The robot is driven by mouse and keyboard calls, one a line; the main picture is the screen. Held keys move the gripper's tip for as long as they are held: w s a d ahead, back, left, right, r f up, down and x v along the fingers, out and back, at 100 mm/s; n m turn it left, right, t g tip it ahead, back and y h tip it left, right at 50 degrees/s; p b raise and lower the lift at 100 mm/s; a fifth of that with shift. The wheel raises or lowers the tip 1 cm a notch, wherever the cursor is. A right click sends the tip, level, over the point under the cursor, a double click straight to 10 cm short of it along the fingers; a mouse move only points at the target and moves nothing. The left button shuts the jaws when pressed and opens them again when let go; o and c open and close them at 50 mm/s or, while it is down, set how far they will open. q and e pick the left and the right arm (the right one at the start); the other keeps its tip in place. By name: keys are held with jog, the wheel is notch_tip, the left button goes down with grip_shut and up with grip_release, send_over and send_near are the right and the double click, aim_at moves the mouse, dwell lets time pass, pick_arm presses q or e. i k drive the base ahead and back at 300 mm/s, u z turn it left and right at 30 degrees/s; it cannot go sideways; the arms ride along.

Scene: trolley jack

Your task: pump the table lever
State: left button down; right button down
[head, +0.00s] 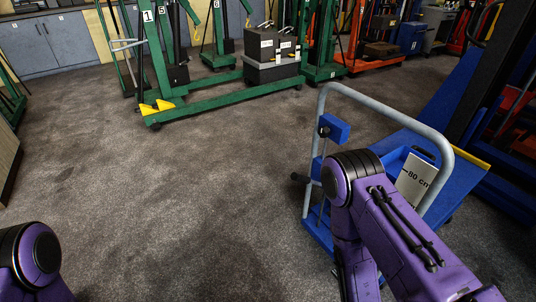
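A blue lift table (462,172) stands at the right, with a grey tubular push handle (384,97) rising at its near end. A short rod with a black knob (299,177) sticks out to the left, low beside the handle's left upright. I cannot tell for certain whether this is the table lever. My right arm crosses in front of the handle and bends down past its left side, hiding part of the table's near end. My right gripper is not visible. Only a piece of my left arm shows at the bottom left, and its gripper is out of view.
A blue box with a black knob (334,129) sits on the handle's left upright. A plate marked "80 cm" (415,180) shows inside the handle. Green lifting frames (215,103) and dark boxes (272,67) stand at the back. Grey floor (170,200) is clear at left and centre.

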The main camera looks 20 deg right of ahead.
aim_at(295, 176)
jog(key=z, duration=0.2)
jog(key=i, duration=1)
jog(key=z, duration=0.6)
